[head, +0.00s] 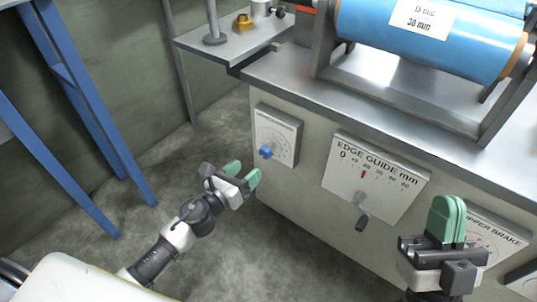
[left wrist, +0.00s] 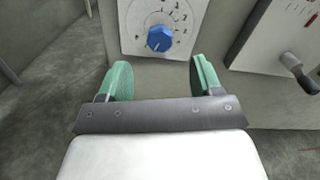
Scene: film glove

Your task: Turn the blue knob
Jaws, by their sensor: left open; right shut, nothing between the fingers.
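The blue knob (head: 265,152) sits on a pale dial plate (head: 279,137) at the left end of the machine's front panel. In the left wrist view the blue knob (left wrist: 160,38) is ahead of my left gripper, roughly centred between the fingers, with numbers around it. My left gripper (head: 243,173) has green fingertips and is open and empty, below and left of the knob and apart from it. It also shows in the left wrist view (left wrist: 159,80). My right gripper (head: 447,220) is shut and empty, raised before the right part of the panel.
An edge guide plate (head: 375,180) with a dark crank handle (head: 362,221) stands right of the dial. A brake plate (head: 490,240) is partly behind my right gripper. A blue film roll (head: 420,45) lies on top. Blue posts (head: 85,100) stand at left; the floor between is clear.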

